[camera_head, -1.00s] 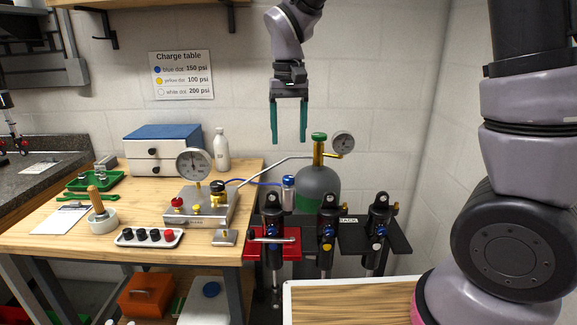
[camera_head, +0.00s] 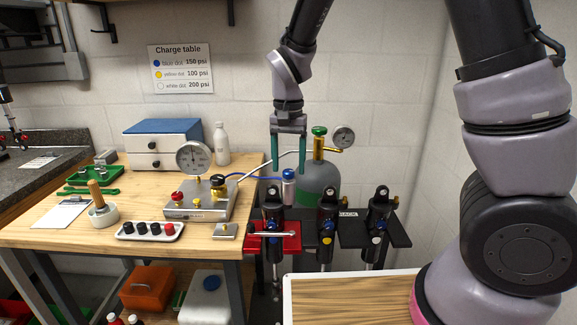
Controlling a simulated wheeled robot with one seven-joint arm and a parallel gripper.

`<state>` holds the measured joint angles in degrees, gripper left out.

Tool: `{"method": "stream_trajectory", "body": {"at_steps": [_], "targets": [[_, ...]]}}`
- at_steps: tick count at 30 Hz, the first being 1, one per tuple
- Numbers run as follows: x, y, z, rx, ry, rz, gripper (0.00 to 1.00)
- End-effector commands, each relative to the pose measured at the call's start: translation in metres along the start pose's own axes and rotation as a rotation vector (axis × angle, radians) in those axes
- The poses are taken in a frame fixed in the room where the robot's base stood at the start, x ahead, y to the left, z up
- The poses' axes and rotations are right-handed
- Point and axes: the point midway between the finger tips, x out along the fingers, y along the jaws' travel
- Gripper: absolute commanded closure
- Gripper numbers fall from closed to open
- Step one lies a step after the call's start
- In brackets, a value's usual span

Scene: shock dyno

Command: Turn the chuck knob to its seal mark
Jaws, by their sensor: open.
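A small silver cylinder (camera_head: 289,190) with a blue knob on top (camera_head: 289,174) stands at the end of a thin blue hose; this looks like the chuck and its knob. No seal mark can be made out at this size. My gripper (camera_head: 289,168) points down with its teal fingers apart and nothing held. In the picture its fingertips sit to either side of the blue knob, around its top. I cannot tell whether they touch it.
A green gas cylinder (camera_head: 318,185) with a gauge (camera_head: 344,136) stands close behind. Shock absorbers (camera_head: 327,230) stand upright at a dark rack in front, one by a red clamp (camera_head: 290,240). A steel gauge block (camera_head: 200,205) sits on the wooden bench at left.

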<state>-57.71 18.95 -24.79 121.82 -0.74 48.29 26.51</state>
Motion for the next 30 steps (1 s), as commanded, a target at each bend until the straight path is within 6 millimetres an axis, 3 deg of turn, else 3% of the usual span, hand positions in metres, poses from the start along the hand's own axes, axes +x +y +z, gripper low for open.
{"method": "stream_trajectory", "body": {"at_steps": [12, 17, 18, 23, 30], "targets": [[0.0095, 0.0, -0.0002, 0.0, 0.001, 0.0, 0.32], [0.0094, 0.0, -0.0002, 0.0, 0.001, 0.0, 0.93], [0.0094, 0.0, -0.0002, 0.0, 0.001, 0.0, 1.0], [0.0093, 0.0003, -0.0004, -0.018, 0.0, 0.0, 1.0], [0.0089, 0.0006, -0.0009, -0.245, 0.0, -0.002, 1.0]]}}
